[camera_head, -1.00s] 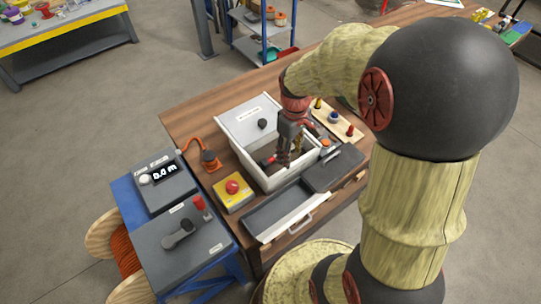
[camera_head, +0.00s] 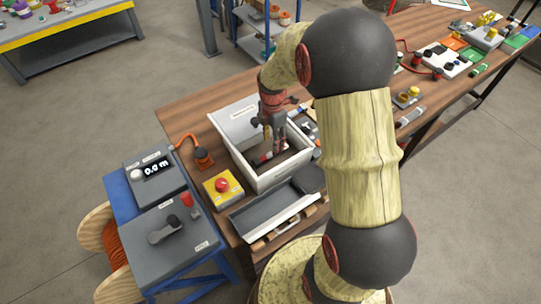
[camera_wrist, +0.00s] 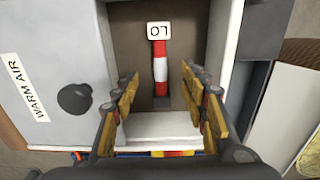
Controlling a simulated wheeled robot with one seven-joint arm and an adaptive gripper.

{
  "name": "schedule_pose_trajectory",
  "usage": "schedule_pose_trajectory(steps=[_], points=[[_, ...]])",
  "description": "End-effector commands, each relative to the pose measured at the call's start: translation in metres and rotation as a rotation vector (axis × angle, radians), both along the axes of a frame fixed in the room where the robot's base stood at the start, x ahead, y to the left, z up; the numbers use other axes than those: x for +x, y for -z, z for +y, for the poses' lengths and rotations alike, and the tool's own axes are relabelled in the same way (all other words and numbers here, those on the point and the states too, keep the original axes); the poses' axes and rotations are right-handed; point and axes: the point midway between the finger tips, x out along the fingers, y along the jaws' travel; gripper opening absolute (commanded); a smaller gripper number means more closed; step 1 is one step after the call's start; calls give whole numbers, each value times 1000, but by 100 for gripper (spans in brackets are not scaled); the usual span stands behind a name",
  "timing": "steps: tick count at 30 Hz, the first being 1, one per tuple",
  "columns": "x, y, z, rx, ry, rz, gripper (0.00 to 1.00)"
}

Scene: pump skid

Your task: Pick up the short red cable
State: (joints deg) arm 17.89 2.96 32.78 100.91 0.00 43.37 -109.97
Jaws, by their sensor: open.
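A short red piece with a white band (camera_wrist: 160,65) and a white tag at its far end, apparently the short red cable, lies in a white open-topped box. In the head view the red piece (camera_head: 263,157) shows partly beside my fingers. My gripper (camera_wrist: 159,82) is open in the wrist view, one finger on each side of the red piece, with gaps between. In the head view my gripper (camera_head: 275,150) reaches down into the box (camera_head: 270,184). How far the fingertips are above the piece, I cannot tell.
The box's near wall (camera_wrist: 165,132) is close to my fingers. A grey panel with a black knob (camera_wrist: 74,98), labelled "WARM AIR", is at its left.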

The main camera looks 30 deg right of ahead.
Motion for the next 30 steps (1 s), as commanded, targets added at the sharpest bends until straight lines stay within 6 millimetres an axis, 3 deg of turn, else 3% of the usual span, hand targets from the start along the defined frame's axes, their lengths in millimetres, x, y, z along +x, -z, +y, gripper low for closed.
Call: schedule_pose_trajectory(steps=[13,20,30], points=[[0,52,2,0,2,1,44],[0,53,2,0,2,-1,44],[0,53,2,0,2,-1,26]])
